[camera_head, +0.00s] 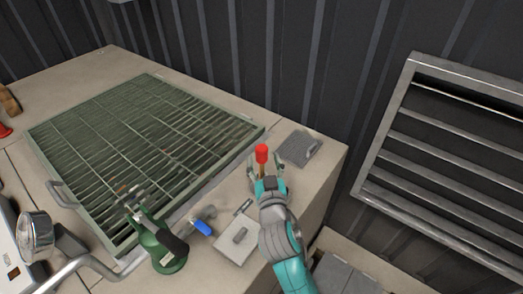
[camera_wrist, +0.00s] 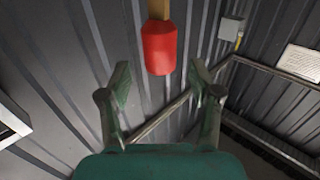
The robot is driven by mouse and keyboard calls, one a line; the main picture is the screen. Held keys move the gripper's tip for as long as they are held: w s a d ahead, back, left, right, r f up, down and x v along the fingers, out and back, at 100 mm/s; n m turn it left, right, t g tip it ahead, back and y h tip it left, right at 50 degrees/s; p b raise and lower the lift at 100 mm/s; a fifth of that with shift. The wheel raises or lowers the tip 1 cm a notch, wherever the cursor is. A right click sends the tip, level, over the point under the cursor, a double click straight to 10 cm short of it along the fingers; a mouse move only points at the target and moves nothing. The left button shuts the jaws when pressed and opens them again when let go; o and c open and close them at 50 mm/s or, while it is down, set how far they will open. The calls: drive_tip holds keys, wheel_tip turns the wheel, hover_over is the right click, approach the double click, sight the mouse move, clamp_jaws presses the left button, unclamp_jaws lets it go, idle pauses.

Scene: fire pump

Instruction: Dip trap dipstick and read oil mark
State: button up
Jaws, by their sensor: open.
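A stick with a red end stands near the right corner of the tan surface and looks like the dipstick (camera_head: 261,153). A short brown length shows below the red end. In the wrist view the red end (camera_wrist: 160,48) and part of the brown stick appear ahead of the fingers, centred between them. My gripper (camera_head: 265,167) is open around or just beside the stick; its fingers (camera_wrist: 160,76) stand apart from the red end with gaps on both sides. The stick's lower part, any oil mark and the opening below are hidden.
A green grating (camera_head: 145,150) covers much of the surface. A grey ridged plate (camera_head: 298,149) lies beside my gripper. A blue-handled valve (camera_head: 202,227), a pale plate with a knob (camera_head: 238,239) and a green fitting (camera_head: 160,245) stand in front. A louvred panel (camera_head: 450,165) is at right.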

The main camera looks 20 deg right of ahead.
sight(262, 155)
drive_tip(key=shift+w+d, duration=0.25)
drive_tip(key=shift+w, duration=0.9)
drive_tip(key=shift+w+d, duration=0.25)
drive_tip(key=shift+w, duration=0.9)
clamp_jaws()
drive_tip(key=shift+r, duration=0.1)
